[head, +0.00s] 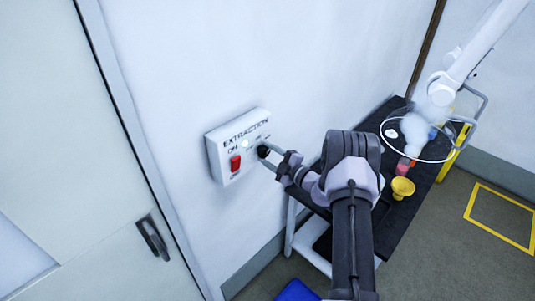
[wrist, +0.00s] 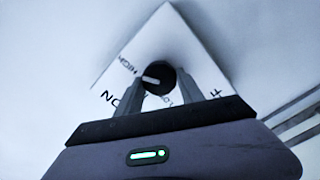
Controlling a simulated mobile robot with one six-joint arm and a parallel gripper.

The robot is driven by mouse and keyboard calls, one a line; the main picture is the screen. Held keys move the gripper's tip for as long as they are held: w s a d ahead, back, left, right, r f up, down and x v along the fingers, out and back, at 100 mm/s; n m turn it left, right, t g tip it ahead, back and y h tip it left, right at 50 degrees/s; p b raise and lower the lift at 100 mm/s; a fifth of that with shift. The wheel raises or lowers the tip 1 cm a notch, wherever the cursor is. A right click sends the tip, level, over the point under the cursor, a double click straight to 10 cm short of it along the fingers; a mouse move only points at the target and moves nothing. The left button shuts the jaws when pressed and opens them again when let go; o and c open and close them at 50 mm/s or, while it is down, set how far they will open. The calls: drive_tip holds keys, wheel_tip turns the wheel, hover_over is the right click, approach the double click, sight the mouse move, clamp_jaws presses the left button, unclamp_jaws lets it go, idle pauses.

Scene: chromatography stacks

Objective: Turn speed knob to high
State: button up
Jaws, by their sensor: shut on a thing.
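The white EXTRACTION box (head: 219,151) is fixed to the wall and carries a dark speed knob (head: 263,151). In the wrist view the round black knob (wrist: 160,72) has a white pointer mark facing left, roughly toward the HIGH label. My gripper (head: 268,155) reaches the right side of the box. Its two fingers (wrist: 159,86) stand on either side of the knob, and it is shut on it. The fingers hide part of the lettering below the knob.
A dark-topped table (head: 403,224) below right bears a yellow funnel-like cup (head: 402,187) and other items. A white extraction arm (head: 470,58) hangs over it.

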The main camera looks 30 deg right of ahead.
idle(0.3)
drive_tip(key=o, duration=1.4)
drive_tip(key=b+v, duration=0.1)
drive_tip(key=v, duration=1.6)
drive_tip(key=shift+s+d, duration=0.1)
drive_tip(key=shift+s, duration=0.15)
drive_tip(key=shift+r, duration=0.1)
